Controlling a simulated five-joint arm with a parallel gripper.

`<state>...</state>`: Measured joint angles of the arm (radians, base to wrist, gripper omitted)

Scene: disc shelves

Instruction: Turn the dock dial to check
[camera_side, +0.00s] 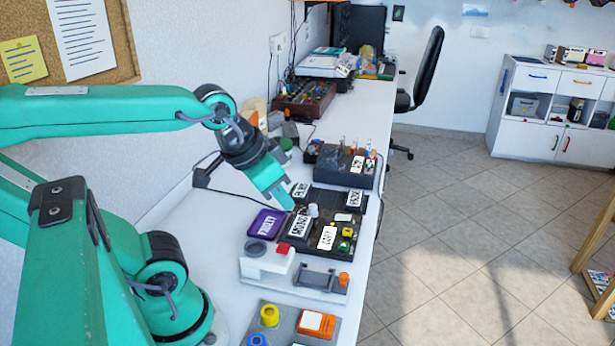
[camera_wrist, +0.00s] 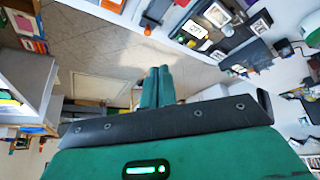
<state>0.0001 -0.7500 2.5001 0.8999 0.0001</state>
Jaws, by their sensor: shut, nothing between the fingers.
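A black dock panel (camera_side: 322,222) lies on the white bench in the side view, with several white labels on it. A small pale round knob (camera_side: 313,210) stands among the labels and may be the dial. Its pointer direction is too small to tell. My gripper (camera_side: 290,207) is shut and empty, its fingers pointing down just left of the knob, near the panel's left part. Touch or a gap cannot be told. In the wrist view, my shut fingers (camera_wrist: 158,72) are at the middle, and a dark panel with white labels (camera_wrist: 228,38) shows at the upper right.
A purple label plate (camera_side: 266,222) lies left of the panel. A black box with colored tops (camera_side: 340,168) stands behind it. A white block with a red button (camera_side: 268,262) and a grey-orange unit (camera_side: 315,322) are in front. The bench's right edge is close to the panel.

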